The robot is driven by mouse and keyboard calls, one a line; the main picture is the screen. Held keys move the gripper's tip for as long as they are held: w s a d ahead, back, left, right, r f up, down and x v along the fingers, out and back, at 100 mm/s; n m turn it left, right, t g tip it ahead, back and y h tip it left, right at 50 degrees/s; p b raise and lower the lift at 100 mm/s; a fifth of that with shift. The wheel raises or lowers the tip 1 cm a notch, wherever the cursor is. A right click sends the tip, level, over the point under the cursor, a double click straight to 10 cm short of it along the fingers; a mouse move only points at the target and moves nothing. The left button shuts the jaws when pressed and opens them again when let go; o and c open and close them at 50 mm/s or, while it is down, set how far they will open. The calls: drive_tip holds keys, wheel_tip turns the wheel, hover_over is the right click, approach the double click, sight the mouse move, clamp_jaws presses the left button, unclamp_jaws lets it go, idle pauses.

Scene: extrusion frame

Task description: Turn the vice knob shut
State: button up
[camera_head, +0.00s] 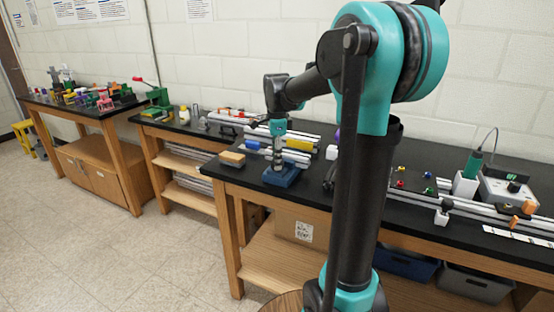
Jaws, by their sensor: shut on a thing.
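The blue vice (282,179) stands on the black top of the near bench, close to its front edge. My gripper (277,162) points down right over the vice, with its fingertips at the top of it. It is shut on the vice knob, which is mostly hidden by the fingers. The picture is too small to show how far the vice jaws are apart.
A tan block (232,159) lies left of the vice. A yellow cylinder (299,144) and aluminium rails lie behind it. A soldering station (508,188) stands at the right. My arm hides the middle of the near bench (318,196).

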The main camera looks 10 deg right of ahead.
idle(0.3)
drive_tip(key=o, duration=1.2)
drive_tip(key=shift+c, duration=0.2)
drive_tip(key=shift+r, duration=0.1)
wheel_tip(320, 180, up, 12)
